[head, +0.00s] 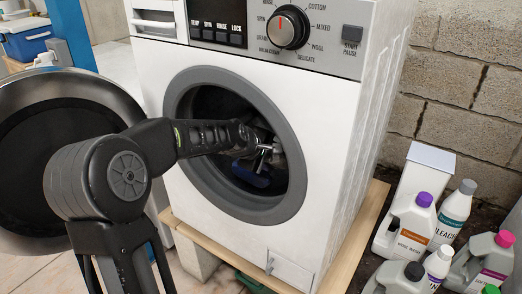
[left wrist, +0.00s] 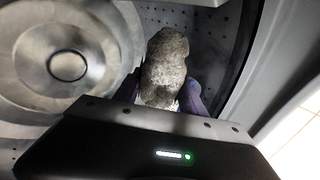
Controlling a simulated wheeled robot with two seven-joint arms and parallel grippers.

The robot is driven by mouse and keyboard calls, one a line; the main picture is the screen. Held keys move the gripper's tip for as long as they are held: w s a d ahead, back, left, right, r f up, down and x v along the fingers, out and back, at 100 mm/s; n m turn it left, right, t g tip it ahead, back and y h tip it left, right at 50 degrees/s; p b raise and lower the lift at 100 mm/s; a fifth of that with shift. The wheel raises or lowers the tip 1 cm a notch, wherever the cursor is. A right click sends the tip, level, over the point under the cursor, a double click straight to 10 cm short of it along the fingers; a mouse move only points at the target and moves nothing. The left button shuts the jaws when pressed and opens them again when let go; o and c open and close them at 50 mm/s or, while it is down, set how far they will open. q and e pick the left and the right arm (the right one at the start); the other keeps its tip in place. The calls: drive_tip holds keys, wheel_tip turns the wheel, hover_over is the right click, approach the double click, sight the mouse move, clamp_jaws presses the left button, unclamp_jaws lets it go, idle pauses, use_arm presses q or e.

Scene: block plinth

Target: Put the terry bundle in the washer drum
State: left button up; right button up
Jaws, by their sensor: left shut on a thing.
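The white washer (head: 280,85) stands with its round opening, ringed in grey (head: 190,175), facing me. My left arm reaches through the opening, and my left gripper (head: 262,165) is inside the drum. In the left wrist view the terry bundle (left wrist: 165,62), a grey-brown fuzzy lump, sits between the bluish fingers of my left gripper (left wrist: 162,92), which is shut on it. The perforated drum wall (left wrist: 190,18) lies beyond the bundle. I cannot tell whether the bundle touches the drum. In the head view the bundle cannot be made out. My right gripper is not in view.
The round washer door (head: 55,125) hangs open at the left. The washer stands on a wooden board (head: 355,245). Several bottles, including a purple-capped one (head: 410,225), stand at the lower right by a block wall (head: 465,75). A blue-and-white box (head: 28,38) is at the upper left.

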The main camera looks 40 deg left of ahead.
use_arm(q)
drive_tip(key=x, duration=0.3)
drive_tip(key=d+p+x, duration=0.1)
drive_tip(key=x, duration=0.2)
drive_tip(key=shift+w+d+f, duration=0.1)
drive_tip(key=shift+w+d, duration=0.1)
drive_tip(key=shift+w, duration=0.05)
drive_tip(key=o, duration=2.1)
drive_tip(key=shift+o, duration=0.2)
drive_tip(key=shift+p+v, duration=0.8)
drive_tip(key=shift+v, duration=2.75)
